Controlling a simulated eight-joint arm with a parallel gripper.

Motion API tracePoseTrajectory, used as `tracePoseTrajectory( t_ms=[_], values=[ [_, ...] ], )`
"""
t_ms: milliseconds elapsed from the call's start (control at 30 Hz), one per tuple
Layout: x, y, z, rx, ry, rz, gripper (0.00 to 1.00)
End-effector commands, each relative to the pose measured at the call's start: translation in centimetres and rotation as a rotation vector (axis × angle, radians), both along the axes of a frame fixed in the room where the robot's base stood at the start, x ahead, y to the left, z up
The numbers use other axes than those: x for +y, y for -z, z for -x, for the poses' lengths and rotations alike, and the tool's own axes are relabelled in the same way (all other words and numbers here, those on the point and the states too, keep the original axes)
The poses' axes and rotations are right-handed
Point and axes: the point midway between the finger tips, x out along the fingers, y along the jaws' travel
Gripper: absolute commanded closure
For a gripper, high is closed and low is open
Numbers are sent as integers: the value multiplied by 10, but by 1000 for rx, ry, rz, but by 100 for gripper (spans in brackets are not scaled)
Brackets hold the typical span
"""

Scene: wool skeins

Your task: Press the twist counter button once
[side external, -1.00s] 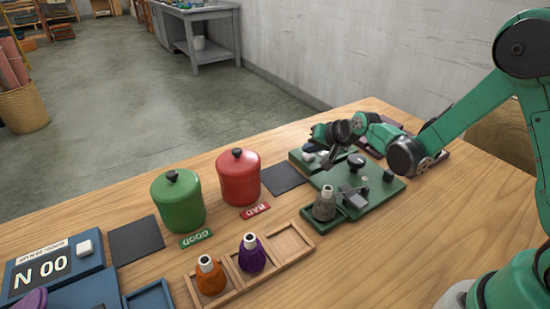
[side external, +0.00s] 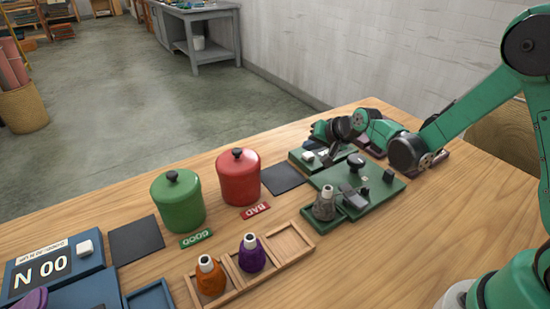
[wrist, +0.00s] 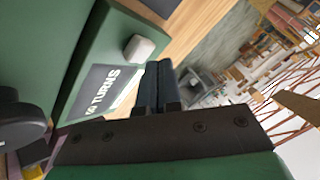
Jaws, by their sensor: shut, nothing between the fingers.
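The twist counter (side external: 308,160) is a green box at the back left of the green machine, with a small white button on top. My gripper (side external: 324,160) is shut and empty, pointing down just right of the button in the side view. In the wrist view its closed fingertips (wrist: 157,68) are beside the button, apart from it in the picture; their height above the box is hard to tell.
The green machine (side external: 385,205) has a black knob (side external: 356,161) and a grey skein (side external: 324,204) close by. Red (side external: 239,178) and green (side external: 177,203) lidded jars stand left. A wooden tray (side external: 300,250) holds orange and purple skeins. A blue counter (side external: 60,268) has another white button.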

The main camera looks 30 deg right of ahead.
Motion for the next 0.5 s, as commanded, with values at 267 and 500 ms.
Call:
tracePoseTrajectory(
  t_ms=[267, 500],
  values=[
    [0, -5, 0, 0, 0, 0, 100],
    [0, -11, 0, 0, 0, 0, 100]
  ],
)
